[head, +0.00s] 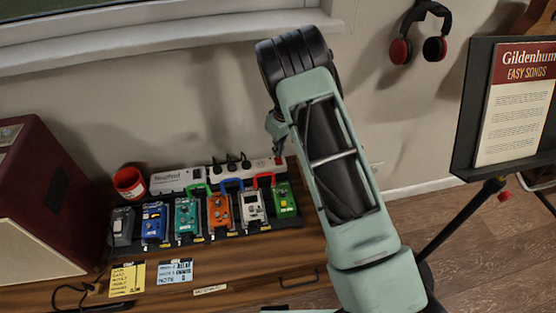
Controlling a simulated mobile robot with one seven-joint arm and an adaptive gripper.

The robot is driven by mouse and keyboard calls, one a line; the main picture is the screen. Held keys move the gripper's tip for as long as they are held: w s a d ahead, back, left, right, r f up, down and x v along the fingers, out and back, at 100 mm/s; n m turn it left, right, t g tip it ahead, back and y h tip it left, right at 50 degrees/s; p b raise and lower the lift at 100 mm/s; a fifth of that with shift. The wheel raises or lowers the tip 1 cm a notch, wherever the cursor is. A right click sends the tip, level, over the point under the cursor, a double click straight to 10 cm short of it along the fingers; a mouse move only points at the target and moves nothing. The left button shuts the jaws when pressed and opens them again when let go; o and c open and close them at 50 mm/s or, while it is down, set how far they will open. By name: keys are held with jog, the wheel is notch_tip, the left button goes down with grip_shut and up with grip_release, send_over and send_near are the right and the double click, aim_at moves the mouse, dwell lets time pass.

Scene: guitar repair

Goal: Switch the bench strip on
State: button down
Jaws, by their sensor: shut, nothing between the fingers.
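The bench strip (174,180) is a long white power strip at the back of the wooden bench, against the wall. Several black plugs sit in its middle part. A small red spot, perhaps its switch (278,160), shows at its right end. My gripper (277,148) is shut and empty, pointing down just over that right end. I cannot tell whether it touches the strip. My arm hides what lies to the right of the strip's end, and I cannot tell whether the strip is on.
Several coloured pedals stand on a board in front of the strip, linked by coloured cables. A red cup (129,183) and a dark red amplifier (52,205) are at the left. A music stand (476,130) is at the right. Headphones (422,30) hang on the wall.

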jog(key=shift+f+b, duration=0.6)
jog(key=shift+f, duration=0.2)
jog(key=shift+s+r, duration=0.1)
jog(key=shift+r, duration=0.05)
jog(key=shift+r+p, duration=1.65)
jog(key=shift+r, duration=1.75)
